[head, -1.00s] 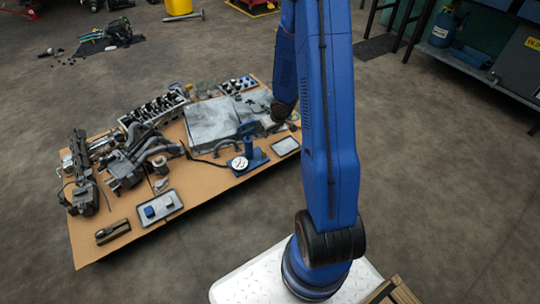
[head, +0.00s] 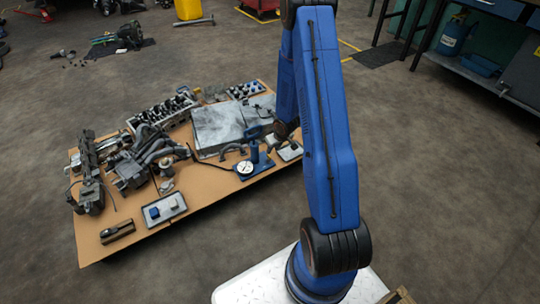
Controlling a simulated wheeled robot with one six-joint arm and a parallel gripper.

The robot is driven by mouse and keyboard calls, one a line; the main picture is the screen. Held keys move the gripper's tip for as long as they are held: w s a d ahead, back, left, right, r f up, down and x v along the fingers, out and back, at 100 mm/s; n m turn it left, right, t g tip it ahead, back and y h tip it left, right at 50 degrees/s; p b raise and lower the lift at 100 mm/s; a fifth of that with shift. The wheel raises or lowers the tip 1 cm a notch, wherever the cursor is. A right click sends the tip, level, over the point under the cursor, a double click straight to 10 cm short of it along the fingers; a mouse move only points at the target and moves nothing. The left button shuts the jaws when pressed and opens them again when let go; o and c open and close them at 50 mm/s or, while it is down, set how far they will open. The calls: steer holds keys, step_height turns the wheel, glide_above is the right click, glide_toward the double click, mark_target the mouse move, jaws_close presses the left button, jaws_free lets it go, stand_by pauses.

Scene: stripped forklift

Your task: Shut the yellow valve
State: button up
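I cannot make out a yellow valve in the head view. My arm rises from its base and folds down to a dark wrist (head: 284,130) over the right end of a low brown board (head: 205,183). My gripper is too small and dark against the parts there to tell its fingers apart. Near it are a blue tool with a round white gauge (head: 244,167) and a small pale tray (head: 290,151). Part of the board's right end is hidden by my arm.
Engine parts crowd the board: a cylinder head (head: 160,112), grey pipes (head: 155,142), a flat grey panel (head: 222,128) and a tray with blue blocks (head: 165,210). A yellow container (head: 188,10) stands behind. A workbench (head: 490,80) is at right.

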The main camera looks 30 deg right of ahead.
mark_target(269, 157)
steer(key=shift+x, duration=4.05)
jaws_close()
